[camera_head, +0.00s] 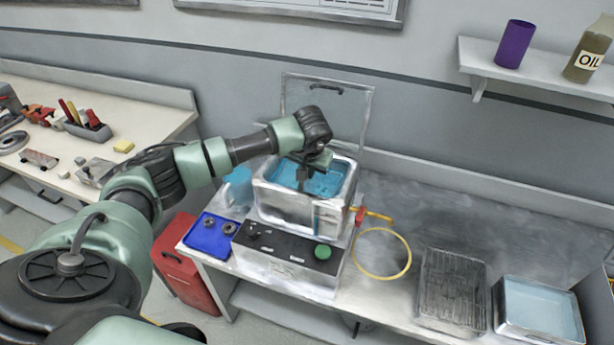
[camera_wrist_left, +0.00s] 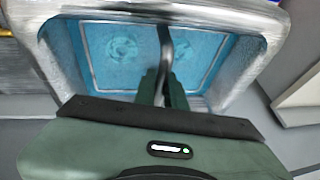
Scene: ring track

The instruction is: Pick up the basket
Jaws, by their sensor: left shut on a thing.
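My left gripper (camera_head: 304,180) reaches down into the open metal tank (camera_head: 282,212), which holds blue liquid (camera_head: 325,185). In the left wrist view the gripper (camera_wrist_left: 162,88) is shut on the thin grey handle of the basket (camera_wrist_left: 166,45). The basket body appears to sit inside the tank, under the blue liquid, and its outline is hard to make out. Faint round shapes show beneath the surface. The tank's lid (camera_head: 345,110) stands open behind it. My right gripper is not in view.
A control box (camera_head: 285,270) with a green knob stands in front of the tank. A blue tray (camera_head: 212,232) with small dark parts is at left. A yellow ring (camera_head: 409,262), a wire rack (camera_head: 451,290) and a tray of pale blue liquid (camera_head: 540,310) are at right.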

